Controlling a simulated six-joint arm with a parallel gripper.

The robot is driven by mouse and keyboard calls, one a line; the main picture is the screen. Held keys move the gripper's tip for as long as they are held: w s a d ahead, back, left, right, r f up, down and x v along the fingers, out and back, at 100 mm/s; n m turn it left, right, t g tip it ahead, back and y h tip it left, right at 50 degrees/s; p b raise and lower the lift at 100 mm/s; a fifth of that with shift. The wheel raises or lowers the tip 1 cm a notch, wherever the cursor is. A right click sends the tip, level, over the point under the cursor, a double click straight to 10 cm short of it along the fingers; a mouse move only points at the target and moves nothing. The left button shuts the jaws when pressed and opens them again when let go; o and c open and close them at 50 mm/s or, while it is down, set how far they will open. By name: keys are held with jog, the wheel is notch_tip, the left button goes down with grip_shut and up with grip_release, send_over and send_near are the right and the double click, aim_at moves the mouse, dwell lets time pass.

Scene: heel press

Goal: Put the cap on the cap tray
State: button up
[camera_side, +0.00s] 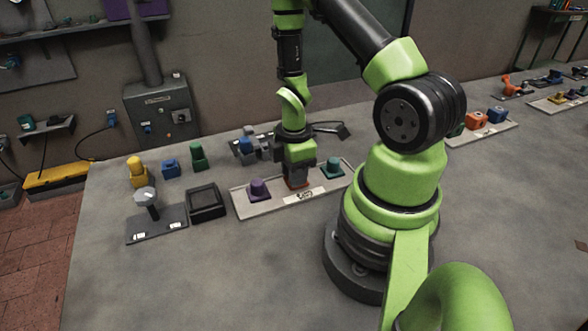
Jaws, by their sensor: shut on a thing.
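My gripper (299,176) points down over the middle of a pale board (245,207). It is shut around a piece at the board's middle spot, between a purple piece (259,189) and a teal piece (333,168). Only a red-orange lower edge (297,185) shows below the fingers; the rest is hidden, so I cannot tell if it is the cap. The piece appears to be at board level. A black square tray (206,203) with a raised rim, possibly the cap tray, lies left of the board and looks empty.
A grey knob on a post (147,200) stands on a dark plate at the left. Yellow (137,172), blue (171,168) and green (197,157) pieces stand behind it. A grey fixture (247,147) is behind the board. The front left table is clear.

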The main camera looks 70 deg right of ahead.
jog(key=shift+f, duration=0.1)
jog(key=o, duration=1)
jog(key=shift+c, duration=0.2)
notch_tip(320, 180, up, 10)
jog(key=shift+f, duration=0.1)
